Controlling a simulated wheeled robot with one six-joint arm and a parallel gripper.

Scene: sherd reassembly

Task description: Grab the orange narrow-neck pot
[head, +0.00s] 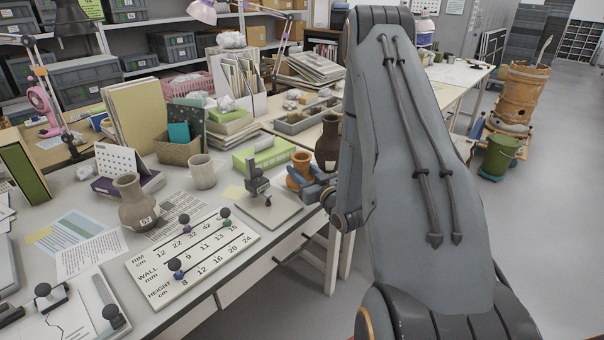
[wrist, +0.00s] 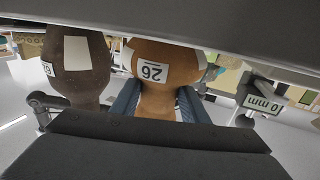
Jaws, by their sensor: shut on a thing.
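The orange narrow-neck pot (head: 300,168) stands near the right end of the work table in the head view. In the wrist view the orange pot (wrist: 165,52) appears upside down, with a white label reading 26. My gripper (wrist: 158,103) has its blue fingers on either side of the pot's neck and is shut on it. In the head view my gripper (head: 313,190) is partly hidden by my arm. I cannot tell whether the pot's base touches the table.
A dark brown pot (head: 328,143) stands close beside the orange pot; it also shows in the wrist view (wrist: 77,65). A gauge (head: 258,183) on a plate stands to the left.

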